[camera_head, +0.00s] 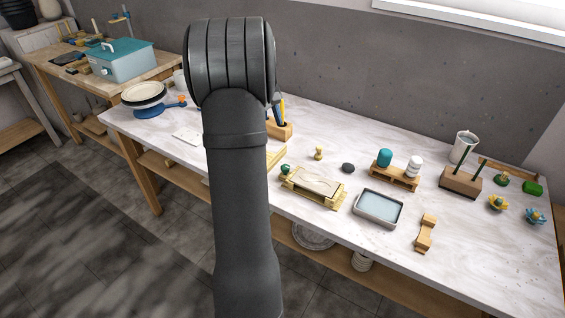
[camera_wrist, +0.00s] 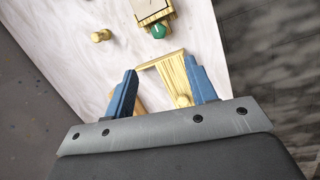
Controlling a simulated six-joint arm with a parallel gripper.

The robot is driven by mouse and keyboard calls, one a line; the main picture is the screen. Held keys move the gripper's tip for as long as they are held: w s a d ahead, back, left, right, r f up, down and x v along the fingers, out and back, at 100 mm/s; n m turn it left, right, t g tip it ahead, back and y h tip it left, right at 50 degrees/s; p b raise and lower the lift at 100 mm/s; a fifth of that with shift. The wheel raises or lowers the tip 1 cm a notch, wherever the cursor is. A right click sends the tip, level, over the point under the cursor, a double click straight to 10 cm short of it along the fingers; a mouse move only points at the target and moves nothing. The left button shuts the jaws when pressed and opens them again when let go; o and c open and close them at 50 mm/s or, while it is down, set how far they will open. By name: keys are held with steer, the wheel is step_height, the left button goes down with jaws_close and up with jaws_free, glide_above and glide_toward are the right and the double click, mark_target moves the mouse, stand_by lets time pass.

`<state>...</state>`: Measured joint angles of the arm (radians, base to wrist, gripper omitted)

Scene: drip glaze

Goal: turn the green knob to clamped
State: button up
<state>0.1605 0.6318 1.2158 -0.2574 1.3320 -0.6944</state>
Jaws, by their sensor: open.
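The green knob (camera_head: 286,169) sits at the left end of a brass-coloured frame (camera_head: 330,203) that holds a pale slab with a wavy line. In the wrist view the green knob (camera_wrist: 158,31) is at the top centre, at the near end of the frame. My gripper (camera_wrist: 160,66) shows two blue fingers, spread wide and empty. The knob is beyond the fingertips, apart from them. In the head view my own arm hides the gripper. I cannot tell the knob's turn setting.
A yellowish wooden board (camera_wrist: 177,72) lies below the fingers. A small brass peg (camera_head: 319,153) and a dark disc (camera_head: 348,168) are behind the frame. A tray of pale blue liquid (camera_head: 379,208) is right of it. A wooden rack (camera_head: 395,181) with bottles stands behind the tray.

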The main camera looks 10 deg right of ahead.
steer(key=a+n+h, duration=0.1)
steer(key=a+n, duration=0.1)
steer(key=n, duration=0.7)
glide_toward(285, 166)
steer(key=shift+h, duration=0.4)
steer(key=x, duration=0.8)
steer(key=shift+a+f, duration=0.2)
steer(key=shift+a, duration=0.15)
steer(key=c, duration=1)
steer(key=shift+o, duration=0.2)
